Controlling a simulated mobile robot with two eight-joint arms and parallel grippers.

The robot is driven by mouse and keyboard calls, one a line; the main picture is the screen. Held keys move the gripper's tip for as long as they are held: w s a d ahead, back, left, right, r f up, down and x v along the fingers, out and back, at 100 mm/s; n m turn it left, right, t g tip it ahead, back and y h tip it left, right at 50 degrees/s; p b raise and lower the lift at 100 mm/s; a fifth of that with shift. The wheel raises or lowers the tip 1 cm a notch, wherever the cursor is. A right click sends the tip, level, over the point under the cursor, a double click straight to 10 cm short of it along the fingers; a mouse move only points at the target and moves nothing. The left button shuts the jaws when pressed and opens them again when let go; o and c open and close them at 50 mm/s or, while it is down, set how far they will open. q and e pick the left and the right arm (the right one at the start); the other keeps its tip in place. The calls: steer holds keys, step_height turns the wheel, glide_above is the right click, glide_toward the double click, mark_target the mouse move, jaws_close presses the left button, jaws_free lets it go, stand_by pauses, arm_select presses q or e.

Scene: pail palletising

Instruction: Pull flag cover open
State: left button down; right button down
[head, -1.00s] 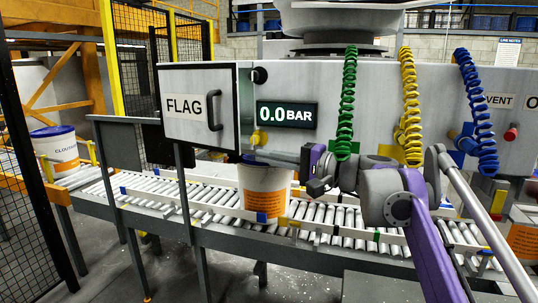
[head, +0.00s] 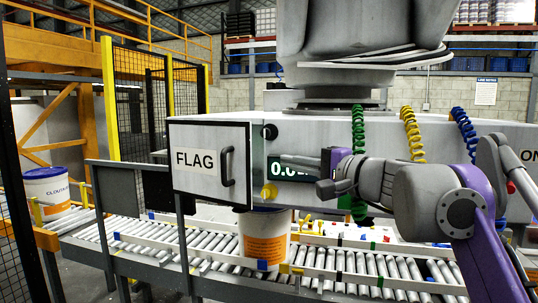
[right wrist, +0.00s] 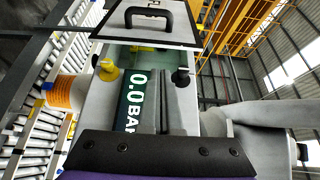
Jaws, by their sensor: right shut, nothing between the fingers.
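The flag cover (head: 207,185) is a white panel with a dark frame, a "FLAG" label and a black bar handle (head: 228,166), on the left end of the grey machine housing. My right gripper (head: 284,160) is shut and empty. Its fingers point left in front of the pressure display (head: 272,172), to the right of the handle and apart from it. In the right wrist view the closed fingers (right wrist: 165,90) point up towards the cover. My left gripper is not in view.
A yellow knob (head: 268,193) and a black knob (head: 270,131) sit right of the cover. A white pail (head: 264,236) stands on the roller conveyor (head: 192,245) below. Coiled green, yellow and blue hoses hang to the right. Dark posts stand in front of the conveyor.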

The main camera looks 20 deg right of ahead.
steer(key=p+x, duration=0.1)
steer(key=x, duration=0.8)
steer(key=shift+w+a, duration=0.2)
steer(key=shift+w, duration=0.1)
steer(key=shift+s, duration=0.1)
